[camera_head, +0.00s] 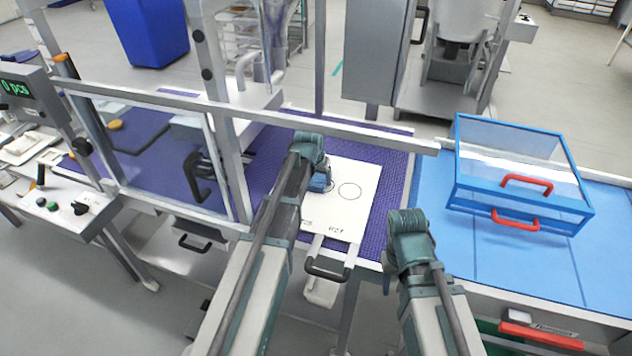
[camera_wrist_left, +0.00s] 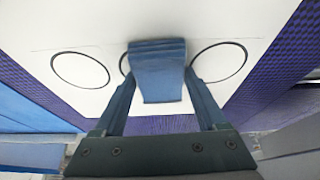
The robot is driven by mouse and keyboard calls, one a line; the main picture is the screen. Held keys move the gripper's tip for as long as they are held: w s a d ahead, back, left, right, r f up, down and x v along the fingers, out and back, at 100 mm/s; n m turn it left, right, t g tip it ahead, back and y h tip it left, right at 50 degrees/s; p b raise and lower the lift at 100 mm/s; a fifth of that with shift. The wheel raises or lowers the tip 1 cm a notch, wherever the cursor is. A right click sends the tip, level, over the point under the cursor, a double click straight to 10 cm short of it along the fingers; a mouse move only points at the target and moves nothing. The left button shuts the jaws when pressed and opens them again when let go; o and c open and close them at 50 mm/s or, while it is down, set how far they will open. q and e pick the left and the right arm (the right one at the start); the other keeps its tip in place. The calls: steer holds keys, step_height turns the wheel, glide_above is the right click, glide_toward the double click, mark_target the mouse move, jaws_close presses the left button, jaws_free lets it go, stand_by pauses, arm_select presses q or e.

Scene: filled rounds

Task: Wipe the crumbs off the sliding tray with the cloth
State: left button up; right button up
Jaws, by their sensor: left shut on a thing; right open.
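The sliding tray (camera_head: 365,180) is a white plate with printed black circles, lying on the purple mesh belt; its black handle (camera_head: 326,272) faces me. It also fills much of the left wrist view (camera_wrist_left: 215,22). My left gripper (camera_head: 321,180) is over the tray and shut on the folded blue cloth (camera_wrist_left: 158,80). The cloth hangs between the fingers and covers part of the middle circle; I cannot tell whether it touches the tray. I can make out no crumbs in either view. My right gripper (camera_head: 408,226) is open, right of the tray near the blue table; its fingers are mostly hidden.
A metal frame with a horizontal bar (camera_head: 340,132) crosses above the belt (camera_head: 393,200) behind the tray. A clear, blue-edged box with red handles (camera_head: 515,170) stands on the blue table (camera_head: 470,250) to the right. A control panel (camera_head: 62,205) is far left.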

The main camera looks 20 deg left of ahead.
arm_select(q)
steer(key=shift+w, duration=1.05)
steer(key=shift+r, duration=0.15)
step_height(320, 180, up, 6)
steer(key=p, duration=0.6)
steer(key=shift+s, duration=0.1)
step_height(320, 180, up, 3)
steer(key=p, duration=0.3)
